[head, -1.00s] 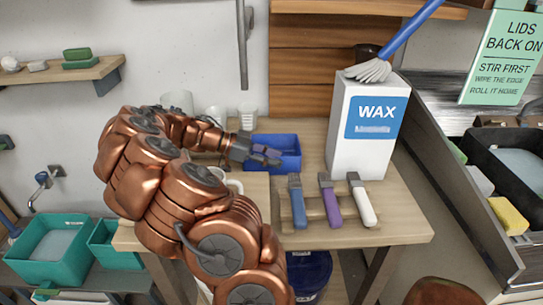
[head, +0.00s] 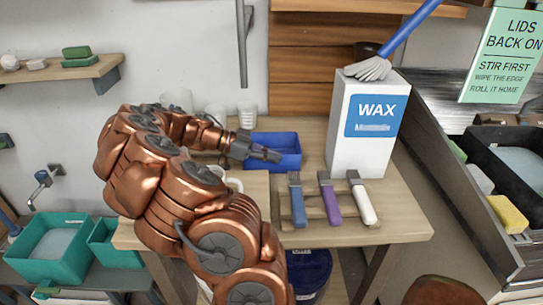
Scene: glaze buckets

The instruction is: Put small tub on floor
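A small blue tub (head: 289,142) stands on the wooden table (head: 390,228), near its back edge and left of the wax box. My gripper (head: 268,154) reaches in from the left, and its dark fingers overlap the tub's left and middle part in the head view. The fingers look close together, but I cannot tell whether they grip the tub's wall or sit above or inside it. The tub looks upright and level on the table. Its left side is partly hidden by my gripper.
The white wax box (head: 358,145) stands right of the tub. A rack with blue, purple and white-handled tools (head: 332,205) lies in front. Cups (head: 247,114) stand behind my wrist. A dark blue bucket (head: 310,272) is below the table. Teal tubs (head: 48,268) sit at lower left.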

